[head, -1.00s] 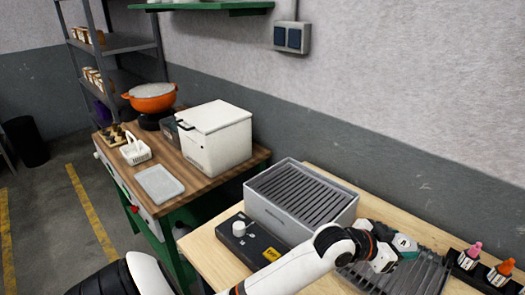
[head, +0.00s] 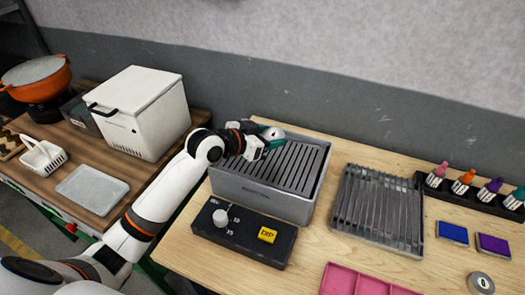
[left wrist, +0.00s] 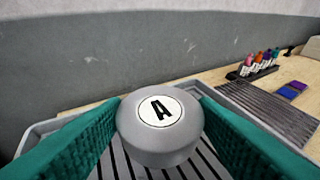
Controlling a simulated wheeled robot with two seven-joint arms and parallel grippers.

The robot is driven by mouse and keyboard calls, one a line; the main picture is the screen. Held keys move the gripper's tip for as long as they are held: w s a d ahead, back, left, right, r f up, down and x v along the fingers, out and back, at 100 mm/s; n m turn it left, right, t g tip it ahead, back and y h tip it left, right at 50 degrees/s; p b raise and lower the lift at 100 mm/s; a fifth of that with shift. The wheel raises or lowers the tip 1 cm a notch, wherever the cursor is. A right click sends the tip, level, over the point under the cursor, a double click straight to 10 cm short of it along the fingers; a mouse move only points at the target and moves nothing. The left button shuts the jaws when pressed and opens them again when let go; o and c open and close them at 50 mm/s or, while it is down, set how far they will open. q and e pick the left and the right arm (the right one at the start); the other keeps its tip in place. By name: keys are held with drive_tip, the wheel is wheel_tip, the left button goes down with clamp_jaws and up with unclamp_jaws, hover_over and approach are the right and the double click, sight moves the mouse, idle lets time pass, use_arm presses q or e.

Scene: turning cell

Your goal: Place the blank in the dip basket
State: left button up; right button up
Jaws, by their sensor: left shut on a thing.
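My left gripper (head: 270,140) is shut on the blank (left wrist: 158,132), a round grey piece with a white disc marked "A" on top. In the left wrist view its two green fingers press on the blank from both sides. In the head view the blank (head: 275,132) is small and partly hidden by the gripper. I cannot tell whether the blank touches the slats. My right gripper is not in view.
A control box (head: 243,232) with a white knob and yellow DIP button stands in front. A ribbed rack (head: 380,208) is to the right, with bottles (head: 465,178), ink pads (head: 453,232), a pink tray (head: 365,281) and another round piece (head: 480,283). A white box (head: 138,112) stands left.

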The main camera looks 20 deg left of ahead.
sight(268, 160)
use_arm(q)
wheel_tip(268, 160, down, 2)
drive_tip(key=shift+d+f, duration=0.1)
wheel_tip(268, 160, down, 3)
drive_tip(key=shift+f+p, duration=0.15)
drive_tip(key=shift+p, duration=0.3)
drive_tip(key=shift+f, duration=0.5)
drive_tip(key=o, duration=1)
drive_tip(key=shift+o, duration=0.2)
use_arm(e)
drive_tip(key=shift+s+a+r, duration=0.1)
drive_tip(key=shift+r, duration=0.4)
